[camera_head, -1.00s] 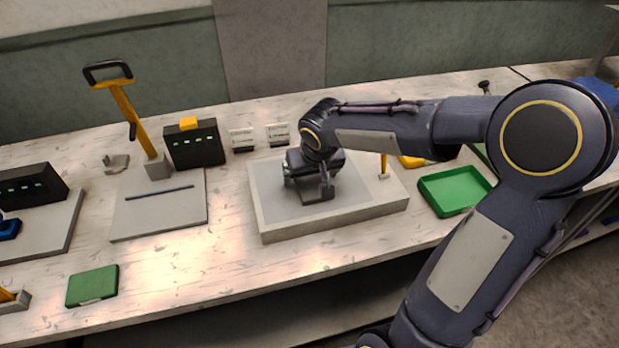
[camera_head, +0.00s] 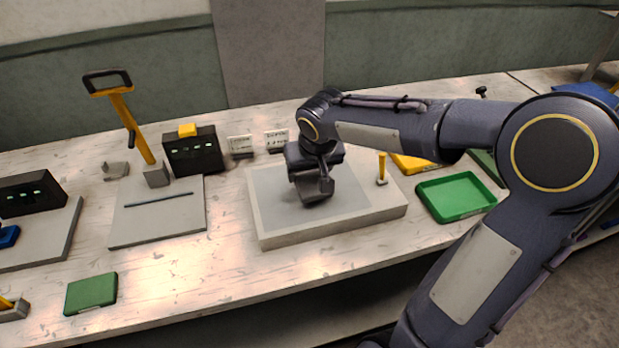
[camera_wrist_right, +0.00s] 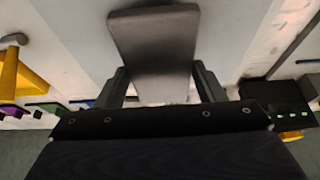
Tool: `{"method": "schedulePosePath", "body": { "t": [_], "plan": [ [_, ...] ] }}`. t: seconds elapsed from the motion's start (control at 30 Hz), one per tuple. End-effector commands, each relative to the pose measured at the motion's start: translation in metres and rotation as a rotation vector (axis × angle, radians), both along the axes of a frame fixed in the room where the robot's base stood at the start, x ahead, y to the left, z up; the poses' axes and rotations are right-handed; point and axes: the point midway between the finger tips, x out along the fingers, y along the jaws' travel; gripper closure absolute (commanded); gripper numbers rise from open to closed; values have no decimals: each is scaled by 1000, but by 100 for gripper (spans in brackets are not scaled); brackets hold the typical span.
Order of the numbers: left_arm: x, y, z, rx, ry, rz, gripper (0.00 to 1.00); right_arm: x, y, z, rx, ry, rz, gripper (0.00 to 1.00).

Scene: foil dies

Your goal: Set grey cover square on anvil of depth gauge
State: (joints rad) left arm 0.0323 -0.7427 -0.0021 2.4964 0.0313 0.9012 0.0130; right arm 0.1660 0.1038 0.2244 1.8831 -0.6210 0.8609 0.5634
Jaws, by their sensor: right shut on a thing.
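My right gripper (camera_head: 314,184) is over the middle of a wide pale slab (camera_head: 275,237) with a smooth grey top. In the right wrist view, its fingers (camera_wrist_right: 160,84) are shut on a flat dark-grey plate, the grey cover (camera_wrist_right: 153,40). My left gripper is not in view.
A green block (camera_head: 91,293) lies near the front edge.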

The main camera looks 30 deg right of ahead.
Motion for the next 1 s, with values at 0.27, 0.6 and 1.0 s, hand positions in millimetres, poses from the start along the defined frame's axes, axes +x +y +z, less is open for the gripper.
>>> {"method": "schedulePosePath", "body": {
  "t": [0.27, 0.6, 1.0],
  "plan": [
    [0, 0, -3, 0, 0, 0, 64, -42, 32, 63, 0, -8, 5, 65],
    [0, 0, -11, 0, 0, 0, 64, -100, 73, 91, -1, -2, 3, 65],
    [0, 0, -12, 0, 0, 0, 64, -114, 82, 99, 1, 1, 1, 65]
  ]
}}
